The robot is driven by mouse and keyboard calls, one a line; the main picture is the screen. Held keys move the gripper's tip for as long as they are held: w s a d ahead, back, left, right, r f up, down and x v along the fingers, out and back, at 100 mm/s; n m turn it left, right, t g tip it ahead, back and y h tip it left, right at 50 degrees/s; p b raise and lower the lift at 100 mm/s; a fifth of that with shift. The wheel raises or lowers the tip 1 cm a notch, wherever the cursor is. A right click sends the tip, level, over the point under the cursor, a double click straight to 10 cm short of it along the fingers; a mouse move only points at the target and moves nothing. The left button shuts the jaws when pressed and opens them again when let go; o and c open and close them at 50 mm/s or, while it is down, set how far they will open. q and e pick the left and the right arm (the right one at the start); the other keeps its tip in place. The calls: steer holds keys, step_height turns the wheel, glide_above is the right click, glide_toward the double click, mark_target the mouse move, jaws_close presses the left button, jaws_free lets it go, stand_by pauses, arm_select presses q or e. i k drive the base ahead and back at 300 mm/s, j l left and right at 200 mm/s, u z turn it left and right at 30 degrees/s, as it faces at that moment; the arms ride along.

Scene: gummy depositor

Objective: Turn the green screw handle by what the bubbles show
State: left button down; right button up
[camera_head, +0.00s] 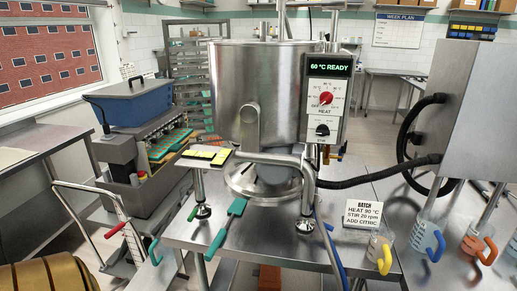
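A small green grip (192,213) sticks out beside the left metal foot (203,211) under the steel kettle (260,90); I take it for the green screw handle. Neither of my grippers is in view.
The kettle's control box (328,95) reads 60 °C READY. A batch card (362,214) and jugs with yellow (385,260), blue (436,246) and orange (480,250) handles stand at right. A depositor machine (140,150) is at left. A black hose (375,175) crosses the table.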

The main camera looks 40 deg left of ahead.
mark_target(195, 211)
steer(key=u, duration=1.75)
